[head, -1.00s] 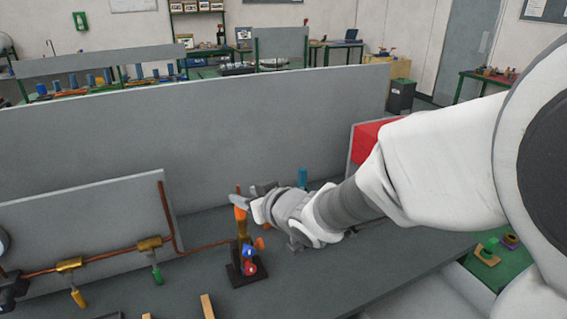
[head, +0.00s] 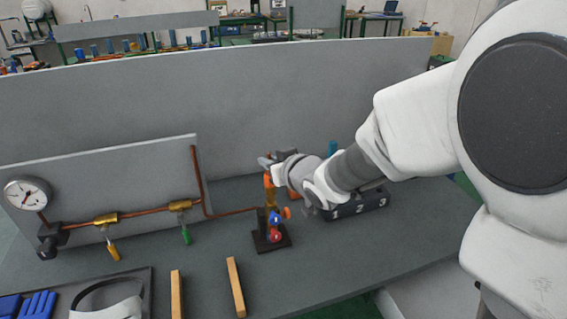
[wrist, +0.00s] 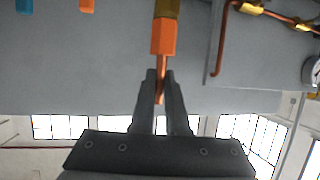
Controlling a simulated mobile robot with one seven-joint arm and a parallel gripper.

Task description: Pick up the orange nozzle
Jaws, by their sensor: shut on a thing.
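The orange nozzle (head: 268,181) sits upright at the top of a brass body on a black stand (head: 272,240). In the wrist view the orange nozzle (wrist: 163,38) has a thin copper-coloured tip and still meets the brass part (wrist: 166,8). My gripper (head: 268,161) is at the top of the nozzle in the head view, partly hiding it. In the wrist view my gripper (wrist: 160,76) is shut on the nozzle's thin tip, one finger on each side.
A numbered dark block (head: 357,207) stands right of the stand, with a blue piece (head: 333,148) behind my arm. A copper pipe with brass valves (head: 106,219) and a gauge (head: 27,193) are at left. Wooden bars (head: 236,287) lie in front. A tall grey panel (head: 100,120) stands behind.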

